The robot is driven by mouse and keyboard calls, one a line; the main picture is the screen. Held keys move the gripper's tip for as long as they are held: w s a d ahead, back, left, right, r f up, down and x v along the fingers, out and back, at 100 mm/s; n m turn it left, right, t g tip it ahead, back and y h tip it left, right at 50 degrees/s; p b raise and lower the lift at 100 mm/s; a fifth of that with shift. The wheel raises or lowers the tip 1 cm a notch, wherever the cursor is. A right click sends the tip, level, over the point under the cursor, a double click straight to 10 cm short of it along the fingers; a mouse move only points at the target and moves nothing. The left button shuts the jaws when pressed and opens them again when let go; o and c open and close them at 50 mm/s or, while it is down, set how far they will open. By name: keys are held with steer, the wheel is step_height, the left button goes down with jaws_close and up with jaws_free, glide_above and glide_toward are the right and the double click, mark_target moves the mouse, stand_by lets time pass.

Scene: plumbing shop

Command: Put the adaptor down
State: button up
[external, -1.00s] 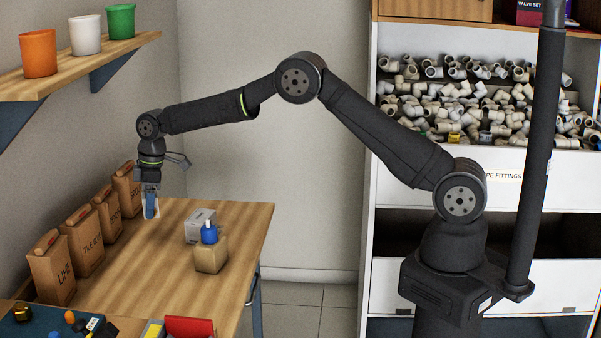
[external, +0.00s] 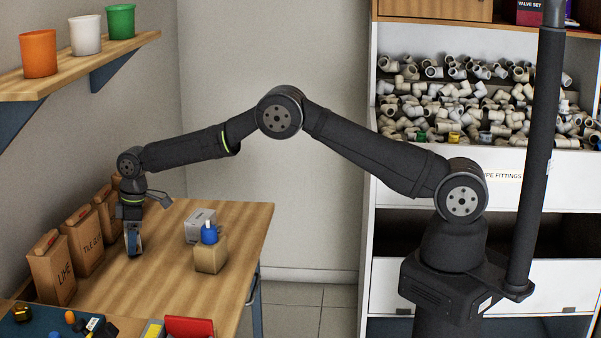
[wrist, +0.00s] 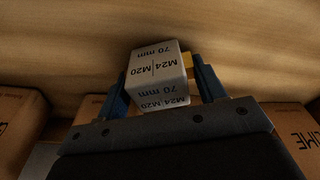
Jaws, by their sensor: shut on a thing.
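The adaptor (wrist: 157,68) is a pale block printed "M24 | M20" and "70 mm". In the wrist view it sits between the two blue fingers of my gripper (wrist: 162,80), which is shut on it. In the external view my gripper (external: 133,246) points down over the left part of the wooden table (external: 180,275), beside the row of brown packages. There the adaptor is mostly hidden by the fingers. I cannot tell whether it touches the table top.
Brown packages, including one marked LIME (external: 52,275), stand along the wall close to my gripper. A grey box (external: 199,224) and a tan block (external: 211,256) with a blue-topped item (external: 209,232) are to the right. The table between is clear.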

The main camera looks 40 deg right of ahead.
steer(key=shift+f, duration=0.1)
steer(key=o, duration=1)
steer(key=r, duration=0.4)
steer(key=d+r, duration=0.1)
steer(key=r, duration=0.7)
steer(key=shift+s+d, duration=0.3)
steer(key=shift+d, duration=0.05)
steer(key=f, duration=0.4)
steer(key=a+f, duration=0.1)
steer(key=f, duration=0.7)
steer(key=shift+w+a+f, duration=0.3)
steer(key=shift+a, duration=0.05)
step_height(320, 180, up, 3)
steer(key=shift+r, duration=0.75)
